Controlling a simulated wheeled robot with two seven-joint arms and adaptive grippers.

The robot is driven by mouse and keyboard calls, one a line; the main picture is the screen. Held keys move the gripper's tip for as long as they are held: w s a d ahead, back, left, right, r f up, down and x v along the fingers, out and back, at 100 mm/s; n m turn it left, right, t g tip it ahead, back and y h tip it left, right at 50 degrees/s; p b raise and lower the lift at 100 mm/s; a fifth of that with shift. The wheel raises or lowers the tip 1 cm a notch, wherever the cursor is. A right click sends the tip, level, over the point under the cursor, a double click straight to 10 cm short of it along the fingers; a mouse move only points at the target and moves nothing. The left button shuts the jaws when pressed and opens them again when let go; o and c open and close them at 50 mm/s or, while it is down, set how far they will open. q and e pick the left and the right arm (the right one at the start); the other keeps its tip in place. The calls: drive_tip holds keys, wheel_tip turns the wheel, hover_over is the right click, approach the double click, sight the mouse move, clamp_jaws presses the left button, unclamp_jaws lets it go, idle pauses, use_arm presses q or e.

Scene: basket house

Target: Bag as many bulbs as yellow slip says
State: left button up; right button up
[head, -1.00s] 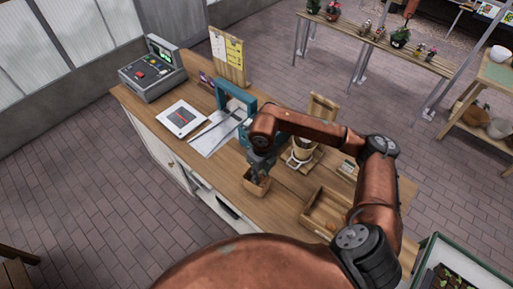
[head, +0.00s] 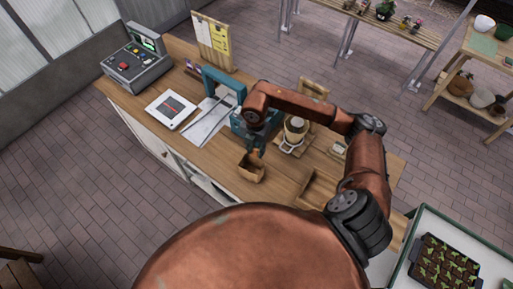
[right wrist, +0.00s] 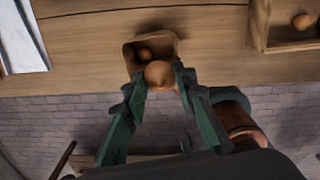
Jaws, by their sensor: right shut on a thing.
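My right gripper (right wrist: 160,82) is shut on a round brown bulb (right wrist: 160,74), held at the near rim of a small open brown bag (right wrist: 172,46). A bulb (right wrist: 145,54) lies inside the bag. In the head view the right gripper (head: 254,150) is just above the bag (head: 251,170), which stands at the counter's front edge; the held bulb is hard to make out there. The yellow slip (head: 221,38) is on an upright board at the back; its writing is too small to read. My left gripper is not in view.
A wooden tray (head: 312,190) stands right of the bag; the wrist view shows a bulb (right wrist: 302,21) in it. A scale-like device with a cup (head: 295,130), a blue frame (head: 222,80), papers (head: 208,122) and a grey console (head: 135,70) share the counter.

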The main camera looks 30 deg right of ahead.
sight(255, 154)
wheel_tip(255, 154, down, 3)
drive_tip(key=shift+f+b, duration=0.2)
drive_tip(key=shift+b, duration=0.55)
drive_tip(key=shift+f, duration=0.45)
drive_tip(key=o, duration=1)
drive_tip(key=shift+r, duration=0.1)
wheel_tip(255, 154, up, 12)
drive_tip(key=shift+f, duration=0.1)
